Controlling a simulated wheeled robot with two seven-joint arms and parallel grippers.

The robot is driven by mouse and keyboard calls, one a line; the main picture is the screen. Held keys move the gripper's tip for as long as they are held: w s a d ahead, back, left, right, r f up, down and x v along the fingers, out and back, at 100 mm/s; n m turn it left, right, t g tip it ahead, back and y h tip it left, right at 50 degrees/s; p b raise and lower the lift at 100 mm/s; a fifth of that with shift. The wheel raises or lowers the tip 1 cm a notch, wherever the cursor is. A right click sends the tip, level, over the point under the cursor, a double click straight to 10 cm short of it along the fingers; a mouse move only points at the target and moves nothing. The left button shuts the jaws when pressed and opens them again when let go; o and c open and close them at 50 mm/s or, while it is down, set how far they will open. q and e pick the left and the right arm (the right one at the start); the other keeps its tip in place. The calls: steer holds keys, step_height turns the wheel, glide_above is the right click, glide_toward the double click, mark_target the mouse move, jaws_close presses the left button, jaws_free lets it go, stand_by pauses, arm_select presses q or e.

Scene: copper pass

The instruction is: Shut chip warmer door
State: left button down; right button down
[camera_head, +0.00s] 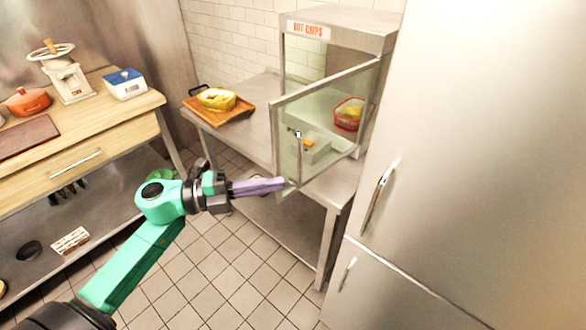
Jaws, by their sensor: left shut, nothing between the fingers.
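The chip warmer (345,28) is a steel-framed glass cabinet with a "HOT CHIPS" sign, standing on a steel table. Its glass door (330,117) is swung open toward me, with a small vertical handle (299,155) near its left edge. Inside, a red basket (350,113) with yellow food shows behind the glass. My left gripper (281,184) is shut and empty, its purple fingers pointing right, at the lower left corner of the door. I cannot tell whether the fingertips touch the door. My right gripper is not in view.
A large steel fridge (470,150) stands close on the right. A wooden tray (221,110) with a yellow dish sits on the steel table (250,128). A wooden counter (90,130) with scales and a pot is at left. Tiled floor lies between.

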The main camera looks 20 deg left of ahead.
mark_target(292, 168)
arm_select(q)
steer(key=w+d+p, duration=0.3)
steer(key=w+p, duration=0.1)
steer(key=w, duration=0.1)
steer(key=shift+w, duration=0.25)
steer(key=shift+r, duration=0.15)
